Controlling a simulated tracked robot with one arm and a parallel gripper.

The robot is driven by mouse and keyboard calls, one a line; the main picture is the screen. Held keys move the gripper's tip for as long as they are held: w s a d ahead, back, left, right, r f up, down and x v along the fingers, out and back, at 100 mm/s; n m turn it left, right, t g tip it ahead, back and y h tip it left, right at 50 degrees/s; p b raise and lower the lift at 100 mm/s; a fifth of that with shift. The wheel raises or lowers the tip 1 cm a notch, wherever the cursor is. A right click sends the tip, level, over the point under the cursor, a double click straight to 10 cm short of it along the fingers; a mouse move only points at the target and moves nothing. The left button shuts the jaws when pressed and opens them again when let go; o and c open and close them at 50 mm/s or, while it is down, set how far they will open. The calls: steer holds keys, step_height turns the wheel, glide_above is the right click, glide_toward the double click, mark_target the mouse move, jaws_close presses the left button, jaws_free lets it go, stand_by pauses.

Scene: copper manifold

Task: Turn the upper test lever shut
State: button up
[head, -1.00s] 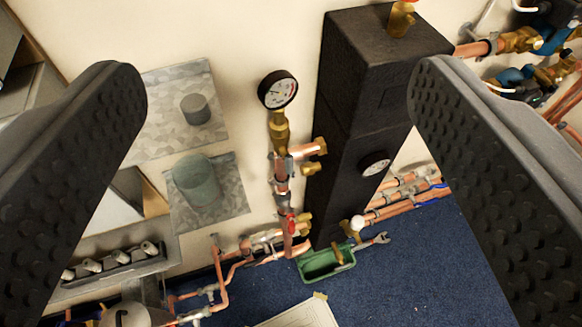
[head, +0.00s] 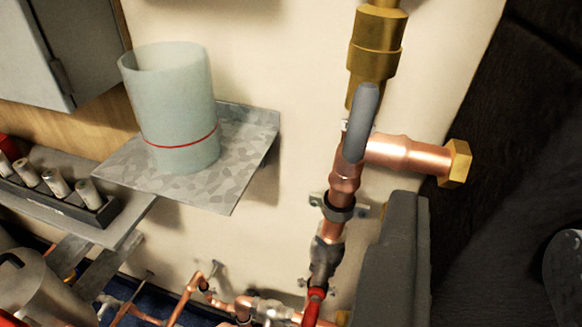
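A copper test pipe (head: 345,185) with a brass fitting (head: 378,45) runs up the cream wall, right of centre. A grey lever handle (head: 362,122) stands nearly upright, slightly tilted, in front of the tee; it looks like the upper test lever. A copper branch (head: 408,154) with a brass end cap leaves the tee to the right. A red handle (head: 314,305) sits lower on the pipe. My gripper (head: 485,225) is open and empty, below and right of the grey lever. Its left finger stands beside the pipe; the right finger is cut off by the picture edge.
A metal shelf (head: 232,190) holds a pale translucent cup (head: 168,105) with a red line, left of the pipe. A dark block (head: 505,120) fills the right side. A pipe clamp (head: 338,207) is below the tee. Bare wall lies between shelf and pipe.

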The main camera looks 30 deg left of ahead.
mark_target(366, 105)
steer(key=s+a+f+t+y, duration=0.1)
steer(key=s+a+f+y, duration=0.1)
steer(key=a, duration=0.2)
steer(key=b+x, duration=0.1)
steer(key=x, duration=1.1)
steer(key=shift+w+d, duration=0.1)
steer(key=shift+w, duration=0.05)
steer(key=shift+w+r, duration=0.1)
steer(key=shift+w, duration=0.65)
jaws_close()
